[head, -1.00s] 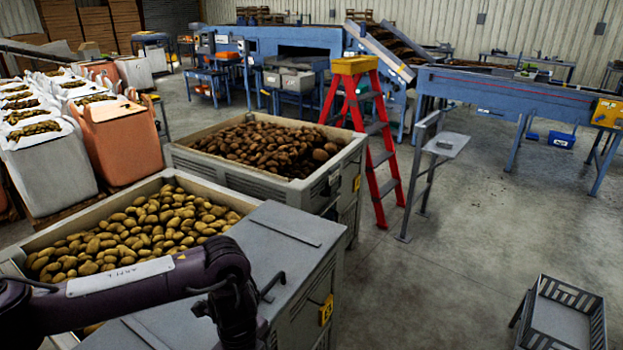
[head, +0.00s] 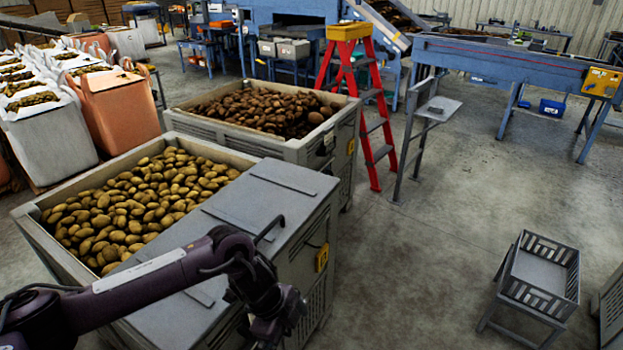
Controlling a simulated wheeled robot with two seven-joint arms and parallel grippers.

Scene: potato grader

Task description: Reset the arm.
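My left arm comes in from the lower left in the head view. It reaches over the front potato crate's grey lid, and its end hangs down near the lid's front right corner. My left gripper (head: 273,330) is at the bottom of the view, dark and partly cut off or unclear, and its fingers cannot be made out as open or shut. No held object shows. My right arm and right gripper are not in view.
The front crate (head: 32,218) holds potatoes beside a grey lid (head: 250,210) with a handle. A second potato crate (head: 345,130) stands behind. A red stepladder (head: 375,130), a stand (head: 437,108) and a grey basket (head: 540,275) are to the right. Open floor lies between.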

